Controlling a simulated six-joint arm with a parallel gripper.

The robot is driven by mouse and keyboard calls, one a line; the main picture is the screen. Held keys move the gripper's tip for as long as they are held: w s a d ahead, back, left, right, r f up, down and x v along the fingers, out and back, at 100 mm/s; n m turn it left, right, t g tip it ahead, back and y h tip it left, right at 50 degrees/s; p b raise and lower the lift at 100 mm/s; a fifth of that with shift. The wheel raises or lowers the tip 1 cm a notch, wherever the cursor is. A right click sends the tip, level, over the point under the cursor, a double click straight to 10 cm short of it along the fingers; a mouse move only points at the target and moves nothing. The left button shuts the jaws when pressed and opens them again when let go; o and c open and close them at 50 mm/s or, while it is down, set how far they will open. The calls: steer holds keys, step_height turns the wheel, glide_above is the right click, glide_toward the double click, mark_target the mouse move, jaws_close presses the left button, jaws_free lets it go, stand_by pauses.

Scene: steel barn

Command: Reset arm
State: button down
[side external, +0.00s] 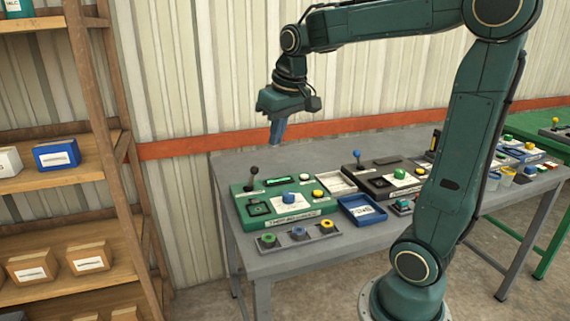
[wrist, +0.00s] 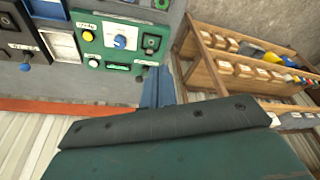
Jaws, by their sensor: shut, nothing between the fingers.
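My gripper (side external: 277,132) hangs from my teal arm above the back left of the grey table (side external: 290,262), its blue fingers pointing down and shut with nothing between them. In the wrist view my gripper (wrist: 157,85) shows its blue fingers at the middle. Below it and apart from it is the green panel (side external: 287,204), with a black joystick, a blue knob and a yellow button. The green panel also shows in the wrist view (wrist: 107,50).
A black panel (side external: 376,187) with a blue-topped joystick stands right of the green one. Wooden shelves (side external: 110,180) with boxes stand at left; a ribbed wall is behind.

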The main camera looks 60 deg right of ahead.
steer(key=s+a+f+n+t, duration=0.1)
steer(key=s+a, duration=0.5)
steer(key=s, duration=0.1)
steer(key=s+a+f+n+t+y, duration=0.1)
steer(key=s+a+f+n, duration=0.1)
steer(key=s+a, duration=0.3)
steer(key=s, duration=0.2)
steer(key=shift+s+a+f+n, duration=0.25)
steer(key=shift+s+a+n, duration=0.05)
steer(key=shift+a, duration=0.1)
stand_by(0.4)
